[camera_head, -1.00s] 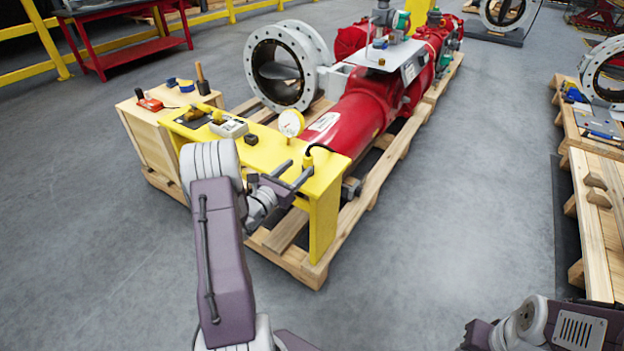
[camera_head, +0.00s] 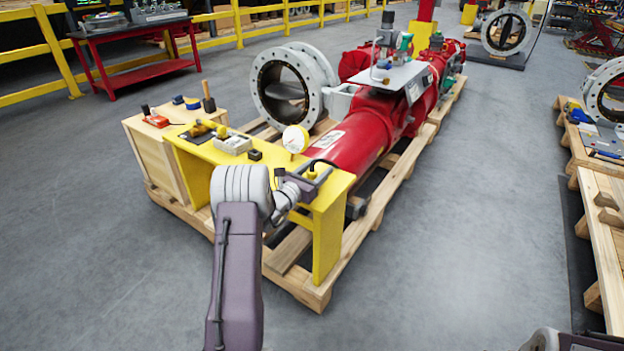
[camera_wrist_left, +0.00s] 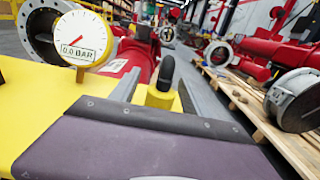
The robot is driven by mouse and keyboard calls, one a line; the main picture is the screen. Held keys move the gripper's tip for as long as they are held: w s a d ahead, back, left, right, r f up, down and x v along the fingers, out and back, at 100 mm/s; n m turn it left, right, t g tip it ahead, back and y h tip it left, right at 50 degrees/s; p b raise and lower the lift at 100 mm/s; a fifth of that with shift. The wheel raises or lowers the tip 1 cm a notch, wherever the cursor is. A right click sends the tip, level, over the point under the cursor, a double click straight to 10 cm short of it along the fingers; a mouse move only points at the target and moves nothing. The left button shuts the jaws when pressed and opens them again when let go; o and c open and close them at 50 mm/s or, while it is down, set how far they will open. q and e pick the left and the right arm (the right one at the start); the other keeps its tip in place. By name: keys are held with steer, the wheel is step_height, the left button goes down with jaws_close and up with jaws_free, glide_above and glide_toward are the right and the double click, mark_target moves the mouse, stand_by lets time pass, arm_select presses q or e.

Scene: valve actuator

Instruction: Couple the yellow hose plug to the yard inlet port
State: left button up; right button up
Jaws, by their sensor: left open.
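The yellow hose plug (camera_head: 311,173) stands on the yellow bench (camera_head: 328,200) near its right end, a black hose curving from its top. My left gripper (camera_head: 316,168) is open at the plug. In the left wrist view the yellow plug (camera_wrist_left: 160,97) with its black top stands between the two grey fingers (camera_wrist_left: 162,80), with no clear sign of contact. I cannot pick out the yard inlet port for certain. My right gripper is out of view; only a piece of that arm shows at the bottom right.
A pressure gauge (camera_head: 295,139) reading 0.0 bar stands left of the plug. A grey box (camera_head: 233,144) and small black block (camera_head: 255,155) sit on the bench. The red actuator (camera_head: 365,135) lies behind on a wooden pallet (camera_head: 315,293).

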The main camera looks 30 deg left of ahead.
arm_select(q)
jaws_close()
